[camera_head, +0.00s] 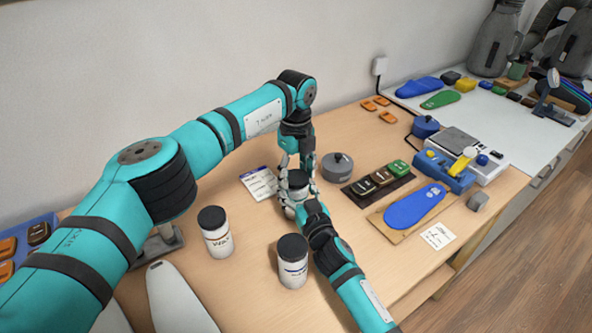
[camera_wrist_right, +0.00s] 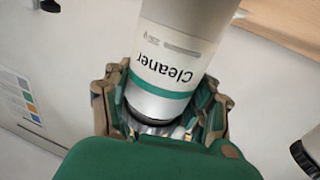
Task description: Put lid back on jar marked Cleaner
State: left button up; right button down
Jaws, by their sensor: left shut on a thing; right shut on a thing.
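The jar marked Cleaner fills the middle of the right wrist view (camera_wrist_right: 175,65), white with a green band, its label upside down in the picture. In the head view the white jar (camera_head: 289,212) stands mid-table under a dark lid (camera_head: 297,179). My left gripper (camera_head: 297,172) comes down from above and is shut on the dark lid. My right gripper (camera_head: 299,207) is shut on the jar from the near side; its fingers show beside the jar in the wrist view (camera_wrist_right: 165,125). Whether the lid is fully seated cannot be told.
A jar marked Wax (camera_head: 217,238) and another dark-lidded jar (camera_head: 292,268) stand close by on the near side. A grey round pot (camera_head: 337,167) is just to the right. A paper card (camera_head: 258,183) lies on the left. A dark tray (camera_head: 360,191) and blue insole (camera_head: 415,207) lie further right.

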pick_arm(q)
jog(key=shift+f, duration=0.1)
jog(key=m, duration=2.2)
jog(key=shift+m, duration=0.4)
jog(key=m, duration=0.4)
jog(key=shift+m, duration=0.3)
jog(key=m, duration=0.4)
jog(key=shift+w+a, duration=0.1)
